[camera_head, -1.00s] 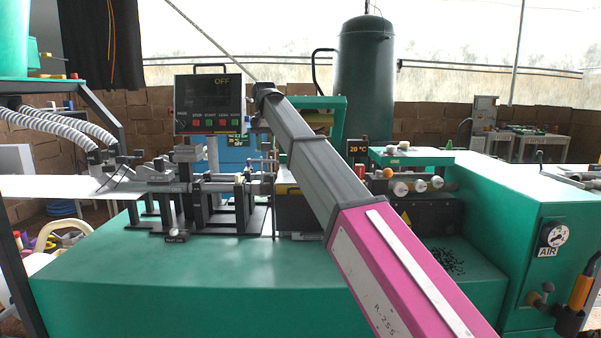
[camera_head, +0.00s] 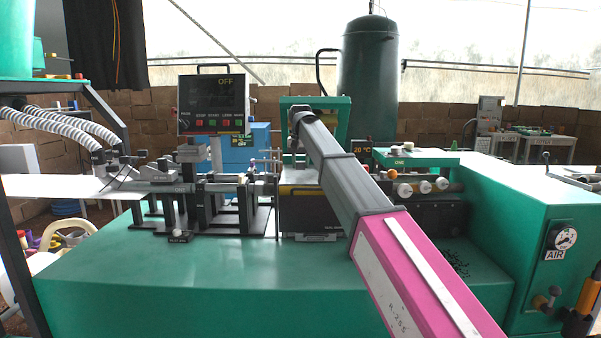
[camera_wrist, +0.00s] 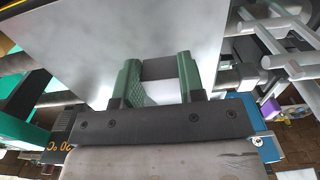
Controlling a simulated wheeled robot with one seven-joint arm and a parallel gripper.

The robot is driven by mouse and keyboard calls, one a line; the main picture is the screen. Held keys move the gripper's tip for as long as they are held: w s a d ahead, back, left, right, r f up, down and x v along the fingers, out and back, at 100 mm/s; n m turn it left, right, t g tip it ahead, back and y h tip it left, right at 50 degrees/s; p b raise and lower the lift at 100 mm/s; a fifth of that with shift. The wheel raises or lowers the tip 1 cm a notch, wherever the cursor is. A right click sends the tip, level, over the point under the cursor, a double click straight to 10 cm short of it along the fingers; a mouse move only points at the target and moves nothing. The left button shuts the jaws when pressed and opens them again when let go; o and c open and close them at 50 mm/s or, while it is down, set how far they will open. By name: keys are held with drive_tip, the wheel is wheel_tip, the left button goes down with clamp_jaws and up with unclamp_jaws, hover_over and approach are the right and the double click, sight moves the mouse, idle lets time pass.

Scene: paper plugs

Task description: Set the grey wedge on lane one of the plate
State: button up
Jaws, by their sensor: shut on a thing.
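My gripper (camera_wrist: 158,64) shows in the wrist view with green fingers, shut on a dark grey block, which I take as the grey wedge (camera_wrist: 158,70). Only one flat face of it shows, so its slope cannot be told. A broad pale grey surface lies behind it; whether they touch is unclear. In the head view my arm hides the gripper and the wedge. The green plate (camera_head: 430,159), marked ONE on its front edge, stands right of my arm's far end. Small pale pieces lie on or just behind it.
A control panel (camera_head: 213,104) stands left of my arm's far end, and a green frame (camera_head: 334,110) stands at that end. Round knobs (camera_head: 405,190) sit below the plate. Dark brackets and rods (camera_head: 225,200) crowd the left.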

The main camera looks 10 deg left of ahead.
drive_tip(key=shift+f, duration=1.6)
drive_tip(key=shift+f, duration=0.1)
drive_tip(key=o, duration=1)
drive_tip(key=shift+r, duration=3.9)
